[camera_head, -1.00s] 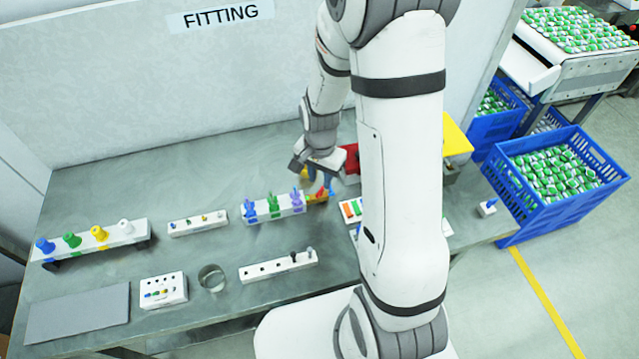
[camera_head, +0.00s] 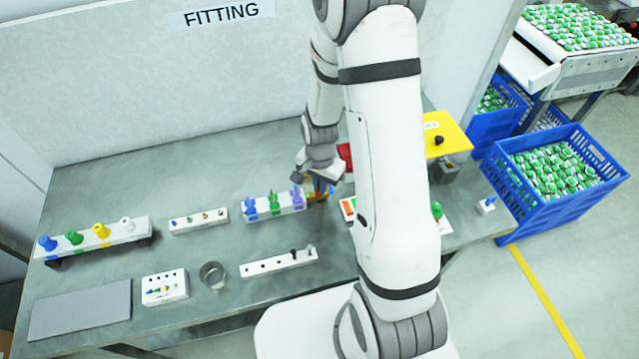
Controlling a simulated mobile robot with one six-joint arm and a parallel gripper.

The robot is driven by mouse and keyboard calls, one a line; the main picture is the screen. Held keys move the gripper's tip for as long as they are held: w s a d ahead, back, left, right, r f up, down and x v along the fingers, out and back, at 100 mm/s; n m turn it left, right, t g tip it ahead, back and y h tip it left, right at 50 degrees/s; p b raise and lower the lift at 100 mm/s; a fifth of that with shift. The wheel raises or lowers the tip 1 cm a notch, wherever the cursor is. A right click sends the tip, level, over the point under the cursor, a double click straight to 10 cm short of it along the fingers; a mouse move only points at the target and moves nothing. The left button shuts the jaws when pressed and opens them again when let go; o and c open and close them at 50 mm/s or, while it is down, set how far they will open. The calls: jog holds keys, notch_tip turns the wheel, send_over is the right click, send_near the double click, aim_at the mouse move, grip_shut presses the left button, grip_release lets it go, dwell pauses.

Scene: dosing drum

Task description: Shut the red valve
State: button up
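My gripper (camera_head: 322,184) is small in view, pointing down at the right end of a white rack (camera_head: 275,209) near the middle of the bench. This rack carries blue, green and purple valve-like pieces. A yellow-orange part (camera_head: 317,197) shows right below the gripper. I cannot clearly make out the red valve; the gripper covers that end of the rack. Whether the fingers are apart or closed on anything is too small to tell. A red box-like object (camera_head: 345,160) stands behind, partly hidden by my arm.
On the left stands a rack (camera_head: 128,236) with blue, green, yellow and white knobs. Small white blocks, a metal ring (camera_head: 212,275) and a grey plate (camera_head: 80,311) lie on the bench. A yellow panel (camera_head: 455,140) and a blue crate (camera_head: 550,205) are at right.

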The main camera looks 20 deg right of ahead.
jog(key=shift+n+b, duration=0.3)
grip_shut()
jog(key=n+b, duration=0.2)
jog(key=n, duration=0.1)
jog(key=shift+f+n, duration=0.1)
jog(key=shift+n, duration=0.2)
jog(key=n+b, duration=0.2)
jog(key=n, duration=0.2)
jog(key=shift+n+b, duration=0.3)
jog(key=shift+b, duration=0.1)
jog(key=o, duration=0.5)
grip_release()
jog(key=shift+o, duration=0.2)
jog(key=shift+r+b, duration=0.35)
jog(key=shift+r, duration=3.7)
